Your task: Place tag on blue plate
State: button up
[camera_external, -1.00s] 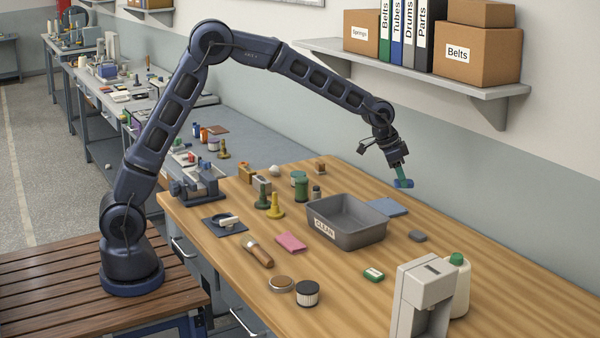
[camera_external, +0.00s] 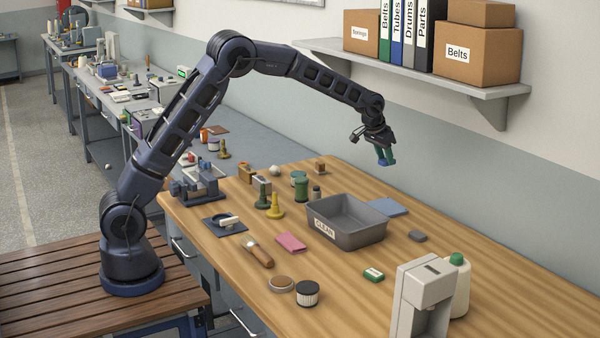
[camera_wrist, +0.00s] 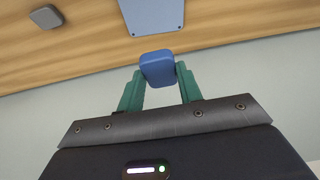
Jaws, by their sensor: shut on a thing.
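My gripper (camera_wrist: 160,80) has teal fingers and is shut on a small blue rounded block (camera_wrist: 157,68), which looks like the tag. In the external view my gripper (camera_external: 385,156) points down and holds the block (camera_external: 387,162) in the air near the bench's back edge. The flat blue plate (camera_external: 389,207) lies on the bench behind the grey bin, which hides part of it. In the wrist view the blue plate (camera_wrist: 152,14) shows beyond the block, cut off by the top edge, and apart from it.
The grey CLEAN bin (camera_external: 347,235) stands in front of the plate. A dark grey block (camera_external: 417,236) lies to its right, also in the wrist view (camera_wrist: 46,17). A shelf (camera_external: 470,90) hangs on the wall.

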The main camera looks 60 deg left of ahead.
aim_at(385, 206)
notch_tip(385, 206, down, 16)
jog(key=shift+r, duration=0.15)
dwell(0.4)
jog(key=o, duration=1)
jog(key=shift+c, duration=0.2)
